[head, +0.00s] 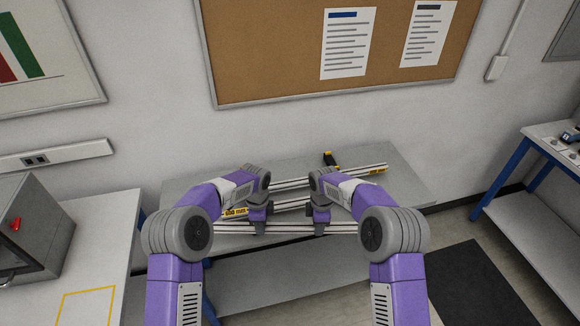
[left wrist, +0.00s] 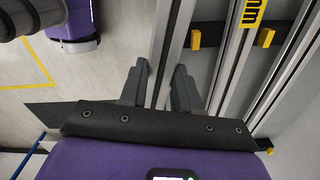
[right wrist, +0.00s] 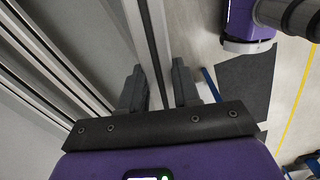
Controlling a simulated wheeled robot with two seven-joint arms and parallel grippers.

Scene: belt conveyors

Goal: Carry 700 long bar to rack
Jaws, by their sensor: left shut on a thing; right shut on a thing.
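A long silver bar (head: 288,229) runs left to right in front of me, near the front edge of the grey table. My left gripper (head: 258,227) is shut on it left of its middle, and my right gripper (head: 321,228) is shut on it further right. In the left wrist view the bar (left wrist: 176,45) passes between the two dark fingers; in the right wrist view the bar (right wrist: 157,40) does the same. No length label shows on it. I cannot tell its exact height above the table.
Other bars lie on the grey table (head: 400,187) behind: one has a "500 mm" label (head: 236,212), another a yellow label (head: 377,170). A yellow and black tool (head: 330,158) lies at the back. A white bench (head: 110,235) stands left; a blue-legged table (head: 545,205) stands right.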

